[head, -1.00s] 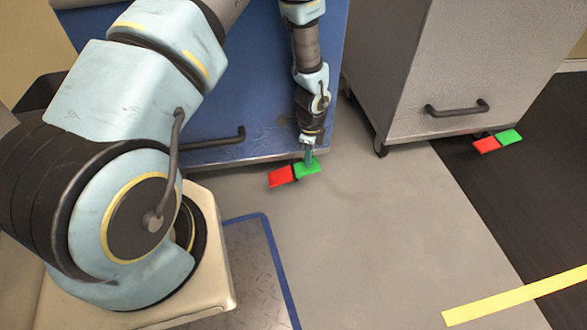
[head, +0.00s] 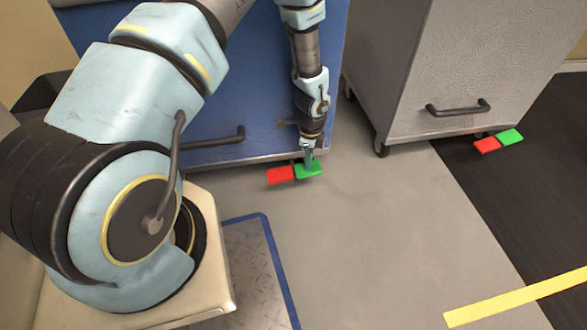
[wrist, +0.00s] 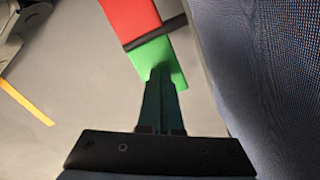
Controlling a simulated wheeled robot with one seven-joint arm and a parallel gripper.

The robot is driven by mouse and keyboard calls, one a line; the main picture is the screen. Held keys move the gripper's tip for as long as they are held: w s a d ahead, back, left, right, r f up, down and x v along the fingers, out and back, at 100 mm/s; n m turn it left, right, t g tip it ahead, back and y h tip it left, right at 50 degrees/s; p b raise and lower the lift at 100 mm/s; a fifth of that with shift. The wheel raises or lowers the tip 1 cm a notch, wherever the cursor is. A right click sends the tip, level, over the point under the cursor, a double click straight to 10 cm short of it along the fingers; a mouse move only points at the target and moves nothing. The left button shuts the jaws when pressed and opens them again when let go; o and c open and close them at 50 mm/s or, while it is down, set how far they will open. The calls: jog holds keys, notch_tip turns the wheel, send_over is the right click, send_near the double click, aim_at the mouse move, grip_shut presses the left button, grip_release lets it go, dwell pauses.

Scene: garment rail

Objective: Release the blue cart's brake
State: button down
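The blue cart (head: 250,80) stands in front of me, with a dark handle low on its face. At its bottom edge is a rocker pedal with a red half (head: 280,175) on the left and a green half (head: 309,170) on the right. My gripper (head: 309,162) points down with its fingers together, tips on the green half. In the wrist view the closed fingers (wrist: 161,80) overlap the green half (wrist: 168,56), with nothing seen between them. The red half (wrist: 130,18) lies beyond a dark bar.
A grey cart (head: 470,70) stands to the right, with its own red (head: 487,145) and green (head: 511,136) pedal. A yellow stripe (head: 515,297) and a blue-edged floor plate (head: 258,270) lie nearer.

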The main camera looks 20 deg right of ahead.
jog(key=shift+f, duration=0.4)
jog(key=shift+r, duration=0.15)
notch_tip(320, 180, up, 7)
jog(key=p, duration=0.6)
jog(key=shift+s, duration=0.1)
dwell(0.6)
